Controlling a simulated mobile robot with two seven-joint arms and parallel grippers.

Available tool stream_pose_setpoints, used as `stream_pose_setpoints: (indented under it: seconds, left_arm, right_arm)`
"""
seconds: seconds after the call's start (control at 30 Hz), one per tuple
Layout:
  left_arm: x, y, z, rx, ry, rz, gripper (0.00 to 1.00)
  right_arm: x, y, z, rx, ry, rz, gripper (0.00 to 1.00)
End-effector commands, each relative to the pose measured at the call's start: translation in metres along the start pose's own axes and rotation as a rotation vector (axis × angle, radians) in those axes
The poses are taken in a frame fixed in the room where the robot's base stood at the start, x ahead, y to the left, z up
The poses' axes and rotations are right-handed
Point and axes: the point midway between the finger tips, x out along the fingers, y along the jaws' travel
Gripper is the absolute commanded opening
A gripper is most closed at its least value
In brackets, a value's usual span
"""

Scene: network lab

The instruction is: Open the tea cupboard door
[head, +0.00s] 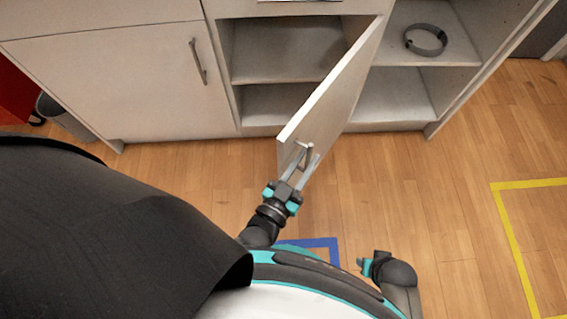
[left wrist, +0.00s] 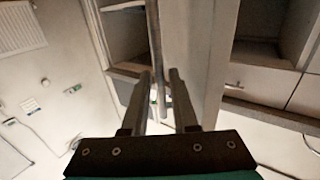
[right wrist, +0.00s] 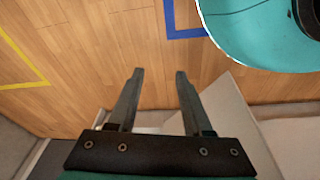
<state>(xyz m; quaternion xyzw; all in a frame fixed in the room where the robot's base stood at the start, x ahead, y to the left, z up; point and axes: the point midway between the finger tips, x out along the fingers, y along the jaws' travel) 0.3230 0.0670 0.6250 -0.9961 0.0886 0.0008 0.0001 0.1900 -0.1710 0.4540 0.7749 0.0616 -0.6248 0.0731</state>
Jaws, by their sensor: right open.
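The cupboard door (head: 335,95) is white and stands swung well out from the cabinet, its free edge toward me. The compartment behind it (head: 285,50) shows two bare shelf levels. The door's metal bar handle (head: 309,152) is near the free edge. My left gripper (head: 300,162) is at this handle, one finger on each side of the bar. My right gripper (right wrist: 159,72) is open and empty, over the floor, away from the door.
Another closed door (head: 120,85) with a bar handle is to the left. Blue tape (head: 335,250) and yellow tape (head: 510,235) mark the wooden floor, which is clear on the right.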

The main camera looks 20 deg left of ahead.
Motion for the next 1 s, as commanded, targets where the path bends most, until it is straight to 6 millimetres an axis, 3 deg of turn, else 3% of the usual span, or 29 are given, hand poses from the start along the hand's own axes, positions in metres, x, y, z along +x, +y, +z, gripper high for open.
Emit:
stream_pose_setpoints:
  seconds: [0.3, 0.5, 0.9, 1.0]
  left_arm:
    - [-0.072, 0.000, -0.001, 0.000, -0.004, 0.001, 0.27]
    - [-0.101, 0.001, 0.000, 0.000, -0.004, 0.001, 0.27]
    - [-0.109, 0.000, 0.000, 0.000, -0.001, 0.001, 0.27]
    - [-0.108, 0.000, 0.001, 0.003, -0.006, 0.003, 0.17]
  right_arm:
    - [0.017, 0.009, 0.022, -0.005, -0.006, 0.012, 0.50]
    - [0.022, 0.011, 0.029, -0.006, -0.006, 0.015, 0.50]
    - [0.024, 0.012, 0.031, -0.006, -0.007, 0.015, 0.50]
    - [0.023, 0.011, 0.030, -0.006, -0.005, 0.015, 0.50]
